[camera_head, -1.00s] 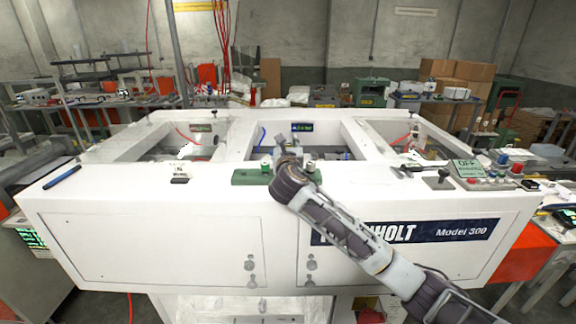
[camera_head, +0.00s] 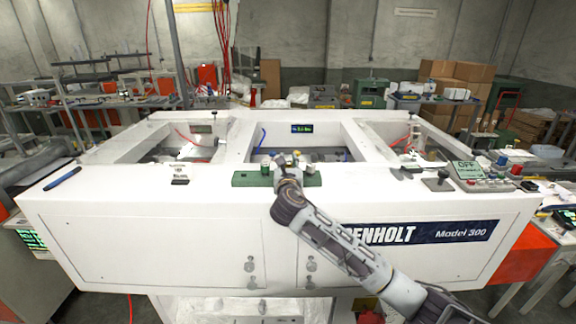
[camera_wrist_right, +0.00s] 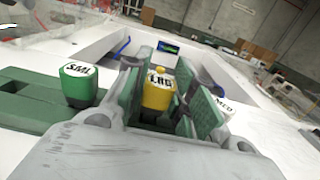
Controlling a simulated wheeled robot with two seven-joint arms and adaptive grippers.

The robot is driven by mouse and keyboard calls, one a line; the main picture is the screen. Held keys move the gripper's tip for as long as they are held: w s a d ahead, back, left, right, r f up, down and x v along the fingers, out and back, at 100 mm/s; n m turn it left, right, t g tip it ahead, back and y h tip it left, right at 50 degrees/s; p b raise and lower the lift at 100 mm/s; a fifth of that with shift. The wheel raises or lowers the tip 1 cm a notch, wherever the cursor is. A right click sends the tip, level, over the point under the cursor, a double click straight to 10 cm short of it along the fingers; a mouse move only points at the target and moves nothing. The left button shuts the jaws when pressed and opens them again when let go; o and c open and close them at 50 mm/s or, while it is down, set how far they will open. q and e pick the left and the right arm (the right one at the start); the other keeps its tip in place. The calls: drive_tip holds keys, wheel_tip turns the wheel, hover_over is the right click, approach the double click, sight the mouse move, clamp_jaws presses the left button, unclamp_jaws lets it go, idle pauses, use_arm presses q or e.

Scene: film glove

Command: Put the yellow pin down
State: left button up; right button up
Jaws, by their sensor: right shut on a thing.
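The yellow pin (camera_wrist_right: 157,95), marked LRG, stands between the green-padded fingers of my right gripper (camera_wrist_right: 168,92) in the right wrist view. The right gripper is shut on it, and it also shows in the head view (camera_head: 288,167) at the green block (camera_head: 248,180) on the machine's front ledge. The pin's lower end is hidden, so I cannot tell whether it touches the block. A green pin (camera_wrist_right: 79,83), marked SML, stands on the block to the left. A white-topped pin (camera_wrist_right: 222,108), marked MED, is to the right, partly hidden by a finger. My left gripper is not in view.
The white machine (camera_head: 150,225) has open wells behind the ledge. A blue pen (camera_head: 62,178) lies at the ledge's left end. A small joystick (camera_head: 437,180) and a control panel (camera_head: 482,180) are at the right. The ledge left of the block is mostly clear.

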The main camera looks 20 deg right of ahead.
drive_tip(key=shift+f, duration=0.3)
drive_tip(key=shift+f, duration=0.1)
drive_tip(key=o, duration=1)
drive_tip(key=shift+o, duration=0.2)
drive_tip(key=b+v, duration=0.2)
drive_tip(key=v, duration=1)
drive_tip(key=shift+s, duration=0.1)
idle(0.4)
